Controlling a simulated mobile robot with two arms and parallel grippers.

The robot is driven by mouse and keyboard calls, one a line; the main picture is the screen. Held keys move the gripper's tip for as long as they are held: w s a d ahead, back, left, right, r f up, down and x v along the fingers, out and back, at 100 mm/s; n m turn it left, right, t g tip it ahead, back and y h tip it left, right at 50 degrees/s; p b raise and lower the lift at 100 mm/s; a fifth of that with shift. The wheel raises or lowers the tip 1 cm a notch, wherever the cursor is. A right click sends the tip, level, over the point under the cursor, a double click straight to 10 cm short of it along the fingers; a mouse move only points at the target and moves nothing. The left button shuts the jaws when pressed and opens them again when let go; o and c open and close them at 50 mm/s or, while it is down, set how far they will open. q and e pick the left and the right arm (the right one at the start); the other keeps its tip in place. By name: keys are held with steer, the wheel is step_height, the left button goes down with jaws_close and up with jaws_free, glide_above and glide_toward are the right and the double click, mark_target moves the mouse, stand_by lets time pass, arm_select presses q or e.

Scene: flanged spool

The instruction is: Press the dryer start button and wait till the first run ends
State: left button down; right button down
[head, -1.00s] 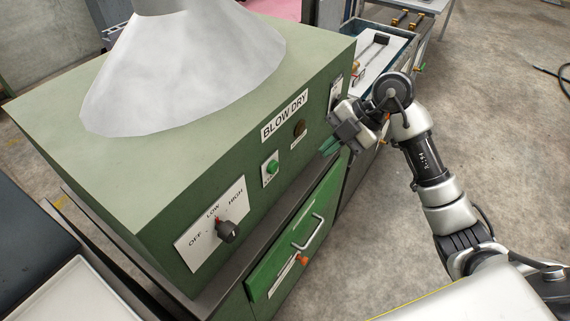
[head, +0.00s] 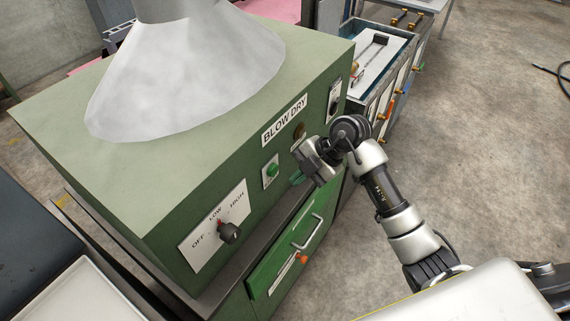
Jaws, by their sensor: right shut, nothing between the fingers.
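The green dryer (head: 150,190) has a "BLOW DRY" label on its front panel. The green start button (head: 271,170) sits on a white plate below and left of that label. A black knob (head: 229,233) on an OFF/LOW/HIGH plate is further left and lower. My right gripper (head: 296,180) is shut and empty, just right of the button and in front of the panel, with its fingers pointing left toward the button. A small gap shows between the fingertips and the button. My left gripper is not in view.
A grey-white hood (head: 185,75) stands on top of the dryer. Below the panel are a dark ledge and a green drawer (head: 290,262) with a metal handle. A tank with a light top (head: 377,62) stands beyond the dryer.

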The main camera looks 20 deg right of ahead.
mark_target(273, 170)
steer(key=shift+w+a+p, duration=0.3)
steer(key=shift+w+a, duration=0.3)
steer(key=shift+w, duration=0.2)
steer(key=shift+w+a+p, duration=0.3)
steer(key=shift+w+a, duration=0.3)
steer(key=shift+w, duration=0.2)
